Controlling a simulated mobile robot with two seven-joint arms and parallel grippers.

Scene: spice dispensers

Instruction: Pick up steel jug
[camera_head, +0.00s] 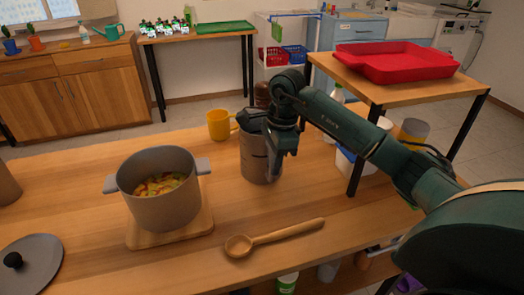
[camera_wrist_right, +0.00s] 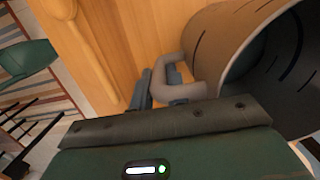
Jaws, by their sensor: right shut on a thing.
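The steel jug (camera_head: 258,158) is a grey cylinder standing upright on the wooden table, to the right of the pot. My right gripper (camera_head: 280,148) is at the jug's right side and covers part of it. In the right wrist view, the jug (camera_wrist_right: 228,45) lies at the upper right with its open mouth and inner marks showing. There the right gripper (camera_wrist_right: 160,88) is shut on the jug's handle (camera_wrist_right: 190,92). Whether the jug's base touches the table is hard to tell. My left gripper is not seen.
A grey pot (camera_head: 160,195) of food stands on a wooden board (camera_head: 172,238). A wooden spoon (camera_head: 275,237) lies in front of the jug. A yellow mug (camera_head: 219,125) stands behind it. A grey lid (camera_head: 30,265) lies at the front left. A red tray (camera_head: 395,62) sits on the raised side table.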

